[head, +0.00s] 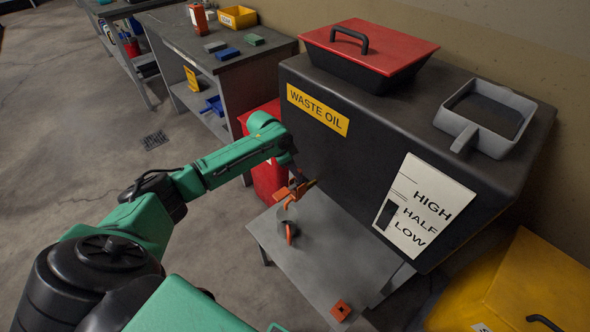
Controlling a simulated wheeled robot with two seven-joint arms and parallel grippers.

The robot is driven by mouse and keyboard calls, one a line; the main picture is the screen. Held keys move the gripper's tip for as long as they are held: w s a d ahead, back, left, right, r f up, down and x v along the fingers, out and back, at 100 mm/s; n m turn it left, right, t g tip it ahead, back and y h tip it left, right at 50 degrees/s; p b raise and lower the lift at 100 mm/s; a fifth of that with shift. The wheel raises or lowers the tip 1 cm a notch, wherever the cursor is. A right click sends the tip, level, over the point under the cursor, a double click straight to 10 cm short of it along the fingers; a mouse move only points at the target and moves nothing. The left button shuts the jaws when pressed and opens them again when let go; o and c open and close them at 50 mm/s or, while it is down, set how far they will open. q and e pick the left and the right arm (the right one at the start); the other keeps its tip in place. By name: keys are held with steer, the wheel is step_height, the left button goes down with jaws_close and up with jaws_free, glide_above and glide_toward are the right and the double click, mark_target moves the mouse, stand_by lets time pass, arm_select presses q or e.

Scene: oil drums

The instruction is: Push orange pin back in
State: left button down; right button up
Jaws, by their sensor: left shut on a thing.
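My left gripper (301,186) is at the front of the black waste oil tank (330,150), above the grey metal stand. It is shut on a small orange piece (290,191), which looks like the orange pin. The fingers and dark tank front make its tip hard to see. Just below is a grey rounded part (286,213) with an orange-red curved piece (291,232) under it. I cannot tell whether the pin touches this part. My right gripper is not in view.
The grey stand (325,262) has an orange square piece (341,310) near its front edge. A red bin (268,178) stands behind my left arm. A red-lidded box (375,55) and a grey tray (466,133) sit on the tank. A yellow container (530,285) is at lower right.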

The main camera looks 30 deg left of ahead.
arm_select(q)
steer(key=shift+f+b, duration=0.5)
steer(key=shift+f, duration=0.5)
steer(key=c, duration=0.6)
jaws_free()
